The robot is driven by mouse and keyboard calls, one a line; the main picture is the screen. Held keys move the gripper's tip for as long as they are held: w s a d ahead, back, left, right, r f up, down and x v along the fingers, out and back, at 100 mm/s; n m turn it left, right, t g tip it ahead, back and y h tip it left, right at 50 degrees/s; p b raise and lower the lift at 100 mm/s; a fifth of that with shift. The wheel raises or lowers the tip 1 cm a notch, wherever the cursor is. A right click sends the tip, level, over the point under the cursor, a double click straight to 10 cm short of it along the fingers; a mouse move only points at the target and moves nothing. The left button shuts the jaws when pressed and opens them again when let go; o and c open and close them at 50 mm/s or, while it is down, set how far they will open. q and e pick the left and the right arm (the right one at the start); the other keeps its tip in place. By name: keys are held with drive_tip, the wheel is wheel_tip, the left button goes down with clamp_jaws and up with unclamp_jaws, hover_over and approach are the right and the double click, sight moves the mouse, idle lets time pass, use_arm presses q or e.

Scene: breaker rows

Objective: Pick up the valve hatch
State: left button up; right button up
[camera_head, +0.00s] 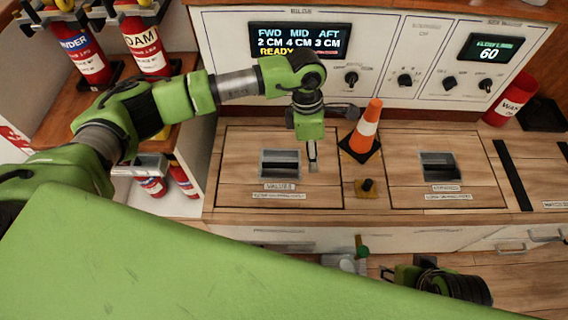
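The valve hatch (235,188) is a wooden panel set in the counter, with a label reading VALVES along its front. Its recessed handle (280,163) is a metal-framed pocket with a dark bar. My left gripper (313,160) points down over the right part of the hatch, just right of the handle. It shows edge-on as a narrow shape, so its opening cannot be judged, and no object shows in it. Whether it touches the panel is unclear. My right gripper (398,273) is low, in front of the counter, partly hidden by my green body.
An orange cone (366,128) stands on a black base behind and right of the hatch. A small yellow-based knob (367,187) sits between this hatch and a second hatch (470,190). A control panel (405,50) rises behind. Red extinguishers (80,50) stand at the left.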

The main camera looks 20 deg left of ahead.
use_arm(q)
drive_tip(key=w+a+y, duration=0.3)
drive_tip(key=a, duration=0.5)
drive_tip(key=b, duration=0.2)
hover_over(281, 163)
drive_tip(key=f, duration=0.6)
drive_tip(key=shift+w+d+f, duration=0.2)
drive_tip(key=shift+f, duration=0.55)
drive_tip(key=shift+s+a+f, duration=0.1)
drive_tip(key=shift+s+f, duration=0.05)
drive_tip(key=shift+f, duration=0.45)
drive_tip(key=shift+s+a+f, duration=0.1)
drive_tip(key=shift+s+f, duration=0.05)
drive_tip(key=shift+f, duration=0.45)
wheel_tip(281, 163, down, 2)
drive_tip(key=shift+f+b, duration=0.2)
drive_tip(key=shift+b, duration=0.2)
drive_tip(key=shift+f, duration=0.1)
drive_tip(key=shift+a, duration=0.1)
clamp_jaws()
use_arm(e)
drive_tip(key=w, duration=0.1)
drive_tip(key=w+t, duration=0.1)
drive_tip(key=w+a, duration=0.1)
drive_tip(key=shift+w+f+t, duration=0.3)
drive_tip(key=shift+w+t, duration=0.05)
drive_tip(key=shift+t, duration=0.05)
use_arm(q)
drive_tip(key=shift+w, duration=0.1)
